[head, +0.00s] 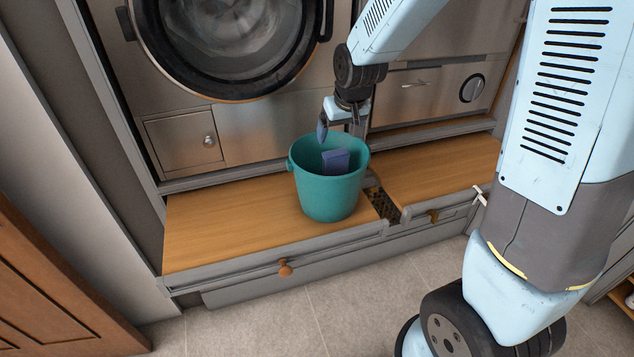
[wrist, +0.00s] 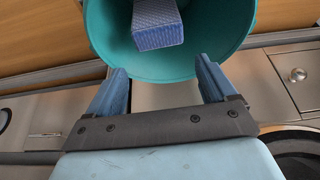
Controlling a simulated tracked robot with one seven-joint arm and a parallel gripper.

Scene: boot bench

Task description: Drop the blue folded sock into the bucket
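The blue folded sock (head: 336,161) is within the mouth of the teal bucket (head: 330,198) in the head view. The front wall hides its lower part, so I cannot tell whether it rests on the bottom. The wrist view shows the sock (wrist: 158,28) inside the bucket (wrist: 100,30), apart from my fingers. My gripper (head: 339,126) is at the bucket's back rim. In the wrist view my gripper (wrist: 160,76) is open, its blue fingers wide apart with nothing between them.
The bucket stands upright on the left part of a wooden bench (head: 225,225), beside a dark gap (head: 380,203). A machine with a round door (head: 232,35) is behind. The bench left of the bucket is clear. A knob (head: 285,268) juts from the bench front.

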